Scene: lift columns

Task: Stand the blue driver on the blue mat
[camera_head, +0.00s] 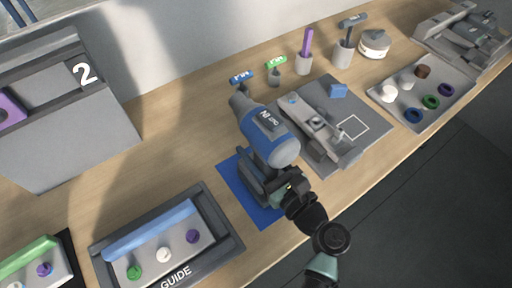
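The blue driver (264,130) is a grey and blue power drill in the middle of the head view. It is roughly upright, with its nose toward the back left. The blue mat (229,178) lies on the bench under and around its lower part. My gripper (274,184) comes from the front right and looks closed around the driver's handle. The fingers are partly hidden. Whether the driver's base touches the mat cannot be told.
A grey board with a fixture (370,146) lies right of the driver. A GUIDE tray (227,237) is at the front left. Small blue (241,77) and green (275,63) labelled tools stand behind. A grey bin marked 2 (75,140) stands at the left.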

